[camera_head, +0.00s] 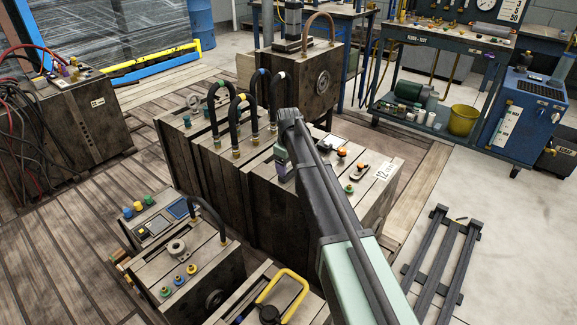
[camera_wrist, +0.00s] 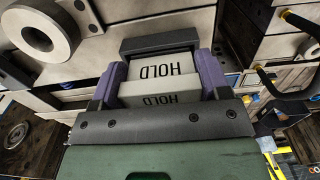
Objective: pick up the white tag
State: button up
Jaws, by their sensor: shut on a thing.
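The white tag (camera_wrist: 165,68) is a pale block in the wrist view. A dark grey bar lies just beyond the tag. In the head view my gripper (camera_head: 282,160) is over the top of the large central mould (camera_head: 262,185), and my arm hides much of it. I cannot make out the tag there, nor tell whether it is clear of the surface.
Black hoses (camera_head: 236,122) arch up left of my gripper. An orange-topped fitting (camera_head: 342,153) and a white number plate (camera_head: 389,168) are to its right. A mould with a yellow handle (camera_head: 283,290) stands in front. A blue workbench (camera_head: 440,40) is at the back right.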

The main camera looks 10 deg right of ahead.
notch_tip(320, 180, up, 20)
jog(key=p, duration=1.9)
jog(key=shift+p, duration=0.4)
jog(key=shift+f, duration=0.1)
